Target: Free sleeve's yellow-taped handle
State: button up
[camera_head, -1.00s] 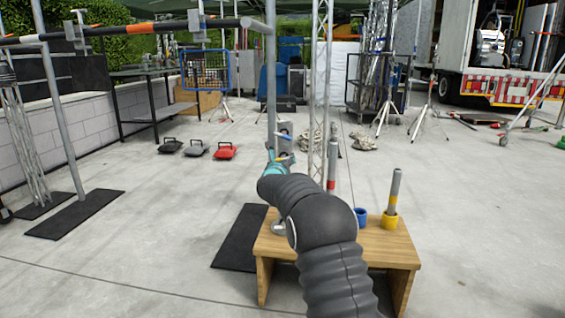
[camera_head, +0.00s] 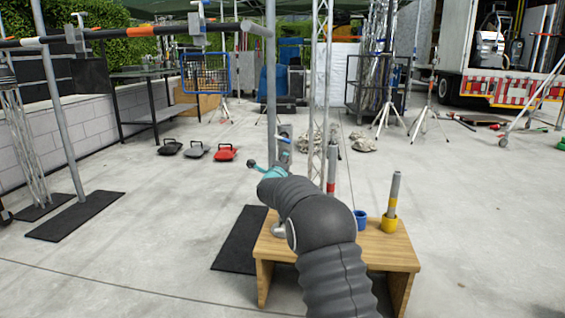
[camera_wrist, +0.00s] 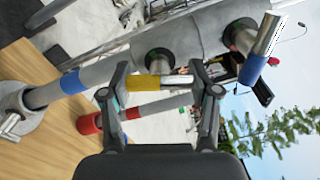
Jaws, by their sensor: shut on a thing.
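In the wrist view, a handle with a yellow tape band (camera_wrist: 155,82) and a bare metal end lies crosswise between the fingers of my gripper (camera_wrist: 160,84), which is shut on it. The yellow tape is not clear there.
A wooden bench (camera_head: 395,252) holds a blue cup (camera_head: 361,218) and a yellow cup (camera_head: 389,224) with a grey, yellow-banded rod. A red-banded rod (camera_head: 332,170) stands behind my arm. A lattice truss is close to the post. Open concrete floor lies to the right.

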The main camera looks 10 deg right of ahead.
jog(key=n+p, duration=0.2)
jog(key=n, duration=0.2)
jog(key=shift+r+n, duration=0.15)
jog(key=shift+n, duration=0.15)
jog(key=n+p, duration=0.2)
jog(key=n, duration=0.2)
jog(key=shift+n, duration=0.3)
jog(key=n+p, duration=0.2)
jog(key=n, duration=0.1)
jog(key=n+p, duration=0.2)
jog(key=n, duration=0.3)
jog(key=shift+n, duration=0.3)
jog(key=o, duration=1.2)
jog(key=shift+s, duration=0.1)
